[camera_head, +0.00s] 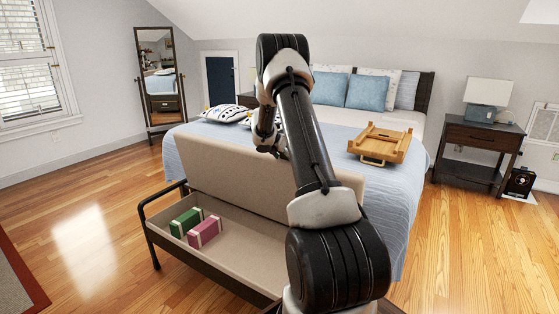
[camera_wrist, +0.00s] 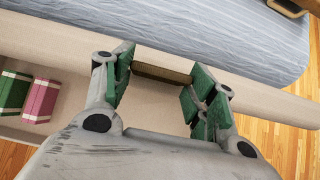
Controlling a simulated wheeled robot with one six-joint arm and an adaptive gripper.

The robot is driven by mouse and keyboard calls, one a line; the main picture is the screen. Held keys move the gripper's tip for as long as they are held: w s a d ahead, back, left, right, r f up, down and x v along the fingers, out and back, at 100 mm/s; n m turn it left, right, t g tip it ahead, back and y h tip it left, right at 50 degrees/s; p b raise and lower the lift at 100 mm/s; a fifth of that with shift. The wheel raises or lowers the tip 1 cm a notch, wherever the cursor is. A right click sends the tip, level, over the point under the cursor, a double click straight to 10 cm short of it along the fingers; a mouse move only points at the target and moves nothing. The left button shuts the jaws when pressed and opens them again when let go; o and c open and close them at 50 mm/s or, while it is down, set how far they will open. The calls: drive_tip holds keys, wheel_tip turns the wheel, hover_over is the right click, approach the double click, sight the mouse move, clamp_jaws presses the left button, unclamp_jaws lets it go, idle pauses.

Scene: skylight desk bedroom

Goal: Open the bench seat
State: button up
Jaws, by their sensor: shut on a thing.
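The bench seat (camera_head: 262,262) stands at the foot of the bed with its cream lid (camera_head: 222,172) raised and leaning up toward the bed. Its inside is exposed. My gripper (camera_head: 273,148) is at the lid's upper edge, partly hidden by my arm. In the wrist view my gripper (camera_wrist: 162,76) has its green-padded fingers either side of a brown strip (camera_wrist: 162,74) at the lid's edge, and it is shut on it. The lid (camera_wrist: 265,97) spans the wrist view.
A green box (camera_head: 185,222) and a pink box (camera_head: 204,231) lie in the bench. The bed (camera_head: 400,190) is close behind the lid, with a wooden tray (camera_head: 381,143) on it. Wood floor (camera_head: 85,225) is clear at left.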

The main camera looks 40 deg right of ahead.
drive_tip(key=shift+s+d+f, duration=0.1)
drive_tip(key=shift+s+f, duration=0.05)
drive_tip(key=shift+f, duration=0.25)
drive_tip(key=o, duration=1.4)
drive_tip(key=shift+f, duration=0.1)
drive_tip(key=shift+o, duration=0.2)
drive_tip(key=shift+r, duration=0.35)
drive_tip(key=v, duration=1.1)
drive_tip(key=shift+a, duration=0.25)
drive_tip(key=shift+r, duration=0.1)
